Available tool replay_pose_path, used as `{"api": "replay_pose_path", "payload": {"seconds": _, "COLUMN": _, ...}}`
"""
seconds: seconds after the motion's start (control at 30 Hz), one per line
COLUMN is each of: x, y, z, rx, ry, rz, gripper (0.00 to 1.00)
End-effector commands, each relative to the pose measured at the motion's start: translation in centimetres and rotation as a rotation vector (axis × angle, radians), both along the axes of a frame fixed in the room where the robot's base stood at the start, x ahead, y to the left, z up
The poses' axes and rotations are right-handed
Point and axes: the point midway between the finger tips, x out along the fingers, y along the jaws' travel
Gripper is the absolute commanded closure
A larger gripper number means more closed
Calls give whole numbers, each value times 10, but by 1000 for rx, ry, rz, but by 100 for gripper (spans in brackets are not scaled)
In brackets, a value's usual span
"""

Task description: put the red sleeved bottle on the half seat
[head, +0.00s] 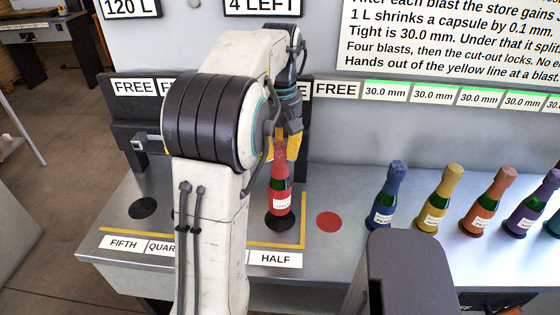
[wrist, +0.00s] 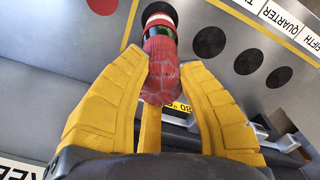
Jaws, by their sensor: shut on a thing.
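The red sleeved bottle (head: 281,190) is upright in the head view, with a white label on its front. My gripper (head: 283,145) has its yellow fingers shut around the red sleeve at the top of the bottle. In the wrist view my gripper (wrist: 160,95) holds the red sleeve (wrist: 160,65) between its fingers. The half seat (head: 283,223) is a black disc behind the HALF card (head: 276,259). The bottle's base is over this disc; I cannot tell whether it touches.
A red disc (head: 328,222) lies right of the yellow line (head: 304,222). Blue (head: 387,195), yellow (head: 440,198) and orange (head: 493,200) sleeved bottles, among others, stand further right. Other black seats (head: 143,208) lie left. A grey bracket (head: 155,143) is behind them.

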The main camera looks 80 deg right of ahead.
Motion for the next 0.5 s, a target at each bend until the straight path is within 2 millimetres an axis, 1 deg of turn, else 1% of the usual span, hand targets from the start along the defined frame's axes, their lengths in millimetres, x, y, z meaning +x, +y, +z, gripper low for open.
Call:
{"api": "replay_pose_path", "payload": {"seconds": 0.1, "x": 0, "y": 1, "z": -15, "rx": 1, "ry": 0, "rz": 0, "gripper": 100}}
{"api": "replay_pose_path", "payload": {"seconds": 0.23, "x": 0, "y": 0, "z": -27, "rx": 1, "ry": 0, "rz": 0, "gripper": 100}}
{"api": "replay_pose_path", "payload": {"seconds": 0.33, "x": 0, "y": 0, "z": -32, "rx": 0, "ry": 0, "rz": 0, "gripper": 100}}
{"api": "replay_pose_path", "payload": {"seconds": 0.5, "x": 0, "y": 0, "z": -34, "rx": -1, "ry": 0, "rz": 0, "gripper": 100}}
